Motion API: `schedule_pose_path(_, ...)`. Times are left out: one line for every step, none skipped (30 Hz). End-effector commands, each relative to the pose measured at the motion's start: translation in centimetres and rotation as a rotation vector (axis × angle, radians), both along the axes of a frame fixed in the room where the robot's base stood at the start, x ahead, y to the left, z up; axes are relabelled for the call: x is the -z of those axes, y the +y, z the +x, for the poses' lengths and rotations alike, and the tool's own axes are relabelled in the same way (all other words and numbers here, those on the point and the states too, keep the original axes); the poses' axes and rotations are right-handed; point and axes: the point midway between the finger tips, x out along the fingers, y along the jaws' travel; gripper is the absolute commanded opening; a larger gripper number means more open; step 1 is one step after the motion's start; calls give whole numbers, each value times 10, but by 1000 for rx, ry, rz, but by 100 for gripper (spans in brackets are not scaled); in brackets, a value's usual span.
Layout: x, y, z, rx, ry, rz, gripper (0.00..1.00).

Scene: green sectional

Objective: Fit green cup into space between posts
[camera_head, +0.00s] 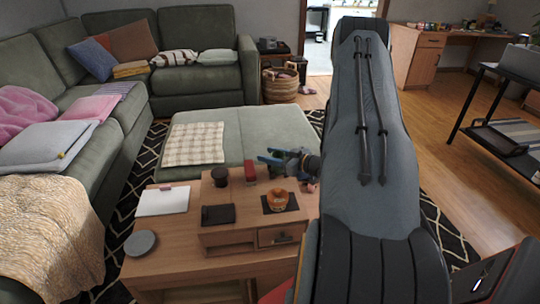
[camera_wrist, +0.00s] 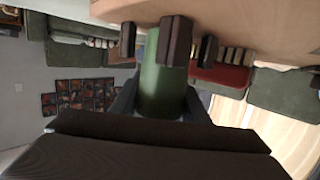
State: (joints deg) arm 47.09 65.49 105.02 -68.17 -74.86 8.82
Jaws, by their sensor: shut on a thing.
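In the wrist view, which looks upside down, the green cup (camera_wrist: 163,85) sits between the fingers of my gripper (camera_wrist: 160,105), which is shut on it. Dark brown posts stand from a wooden surface around the cup's far end: one on the left (camera_wrist: 127,40), one in front (camera_wrist: 176,42) that overlaps the cup, and one on the right (camera_wrist: 208,50). I cannot tell whether the cup touches the posts or the surface. In the head view my gripper (camera_head: 270,158) is over the far right of the wooden table (camera_head: 150,240); cup and posts cannot be made out there.
On the table are a dark round container (camera_head: 219,176), a red item (camera_head: 250,171), an orange object (camera_head: 279,200) on a dark mat, a black flat item (camera_head: 218,214), a white tablet-like item (camera_head: 163,201) and a grey disc (camera_head: 141,242). A green ottoman (camera_head: 245,128) stands behind.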

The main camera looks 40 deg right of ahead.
Motion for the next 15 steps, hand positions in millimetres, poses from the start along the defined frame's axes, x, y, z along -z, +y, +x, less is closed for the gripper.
schedule_pose_path(0,0,0,0,0,0,20)
schedule_pose_path(0,0,0,0,0,0,20)
schedule_pose_path(0,0,0,0,0,0,20)
schedule_pose_path(0,0,0,0,0,0,20)
schedule_pose_path(0,0,0,0,0,0,20)
schedule_pose_path(0,0,0,0,0,0,20)
schedule_pose_path(0,0,0,0,0,0,43)
schedule_pose_path(0,0,0,0,0,0,48)
schedule_pose_path(0,0,0,0,0,0,55)
schedule_pose_path(0,0,0,0,0,0,60)
schedule_pose_path(0,0,0,0,0,0,63)
schedule_pose_path(0,0,0,0,0,0,63)
schedule_pose_path(0,0,0,0,0,0,63)
schedule_pose_path(0,0,0,0,0,0,63)
schedule_pose_path(0,0,0,0,0,0,63)
